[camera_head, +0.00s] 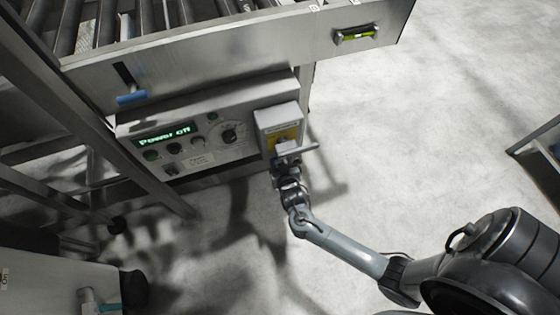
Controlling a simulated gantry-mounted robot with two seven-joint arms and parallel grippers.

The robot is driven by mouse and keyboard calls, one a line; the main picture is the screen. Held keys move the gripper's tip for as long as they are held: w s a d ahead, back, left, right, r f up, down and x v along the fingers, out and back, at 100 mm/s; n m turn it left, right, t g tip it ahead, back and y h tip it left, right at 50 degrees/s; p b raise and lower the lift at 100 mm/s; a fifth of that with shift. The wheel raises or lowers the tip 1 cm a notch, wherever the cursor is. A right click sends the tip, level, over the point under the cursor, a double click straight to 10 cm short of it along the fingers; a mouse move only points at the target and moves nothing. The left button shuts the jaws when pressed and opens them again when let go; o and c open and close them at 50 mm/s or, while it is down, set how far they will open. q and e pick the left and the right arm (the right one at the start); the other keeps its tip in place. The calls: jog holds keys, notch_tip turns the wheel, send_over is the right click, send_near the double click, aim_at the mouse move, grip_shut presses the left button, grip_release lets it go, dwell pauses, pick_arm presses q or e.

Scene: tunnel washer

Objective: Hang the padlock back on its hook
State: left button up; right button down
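My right arm comes in from the lower right. Its gripper (290,153) is at the lower front of a grey switch box (278,117) with a yellow plate (286,136), on the right end of the control panel. The gripper covers the lower part of this plate, and its fingers are too small to tell open from shut. I cannot make out the padlock or its hook; either could be hidden behind the gripper. My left gripper is not in view.
The control panel (185,137) has knobs and a display reading "Power off". Above it runs a steel roller conveyor frame (230,50) with a blue handle (132,98) and a green-yellow level (356,35). A grey cabinet (50,285) stands lower left. Open floor lies right.

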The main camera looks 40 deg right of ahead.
dwell(0.3)
jog(key=shift+c, duration=2.3)
grip_release()
